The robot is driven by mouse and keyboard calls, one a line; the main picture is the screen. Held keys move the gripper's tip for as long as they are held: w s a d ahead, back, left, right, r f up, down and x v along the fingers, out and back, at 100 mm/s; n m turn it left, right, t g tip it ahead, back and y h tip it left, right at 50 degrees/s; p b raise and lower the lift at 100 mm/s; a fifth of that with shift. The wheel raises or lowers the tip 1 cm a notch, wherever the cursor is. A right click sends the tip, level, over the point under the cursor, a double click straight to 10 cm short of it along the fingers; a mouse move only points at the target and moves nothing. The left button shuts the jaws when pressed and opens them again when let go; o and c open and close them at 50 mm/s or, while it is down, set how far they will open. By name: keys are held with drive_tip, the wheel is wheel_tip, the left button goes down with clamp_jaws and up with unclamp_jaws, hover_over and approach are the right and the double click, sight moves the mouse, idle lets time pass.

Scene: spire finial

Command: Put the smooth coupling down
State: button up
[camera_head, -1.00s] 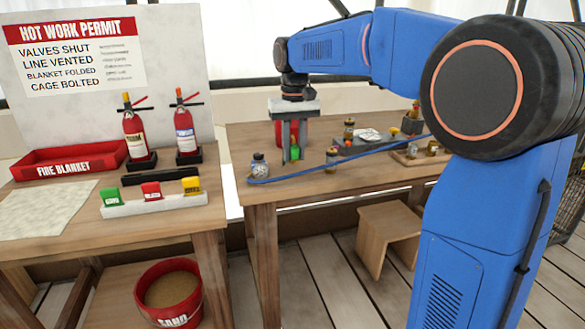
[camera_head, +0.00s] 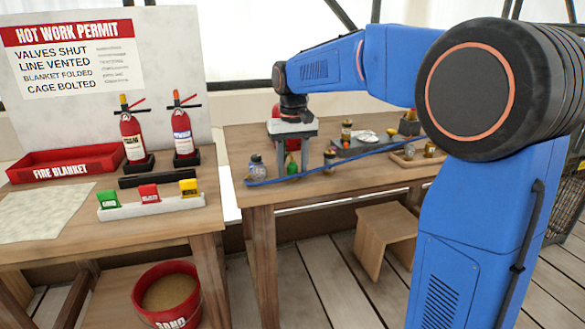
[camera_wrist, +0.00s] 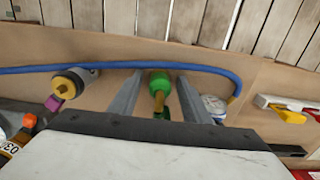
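A green-and-brass fitting (camera_wrist: 159,84), apparently the smooth coupling, is between my gripper's fingers (camera_wrist: 160,92) in the wrist view. Gaps show between it and both fingers, so my gripper looks open around it. In the head view, my gripper (camera_head: 293,158) points down over the right-hand workbench (camera_head: 262,194). The fitting (camera_head: 292,168) shows low between the fingers and appears to stand on the bench top, near the blue hose. Its contact with the bench is not clear.
A blue hose (camera_head: 350,158) runs across the bench close to the fingers. A dark tray (camera_head: 362,145) and a wooden tray (camera_head: 418,157) lie further right. A red object is behind my gripper.

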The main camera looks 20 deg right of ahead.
sight(293, 162)
wheel_tip(293, 162, up, 12)
drive_tip(key=shift+r, duration=0.15)
idle(0.7)
drive_tip(key=s+d+f+t, duration=0.1)
drive_tip(key=s+d+f, duration=0.1)
drive_tip(key=s+f, duration=0.5)
drive_tip(key=s+d+f+t, duration=0.2)
drive_tip(key=s+f, duration=0.5)
drive_tip(key=s, duration=0.8)
drive_tip(key=s+d+f+t, duration=0.1)
drive_tip(key=s+d+f, duration=0.2)
drive_tip(key=s+f, duration=0.5)
drive_tip(key=s, duration=0.3)
drive_tip(key=shift+s+t, duration=0.25)
drive_tip(key=shift+t, duration=0.15)
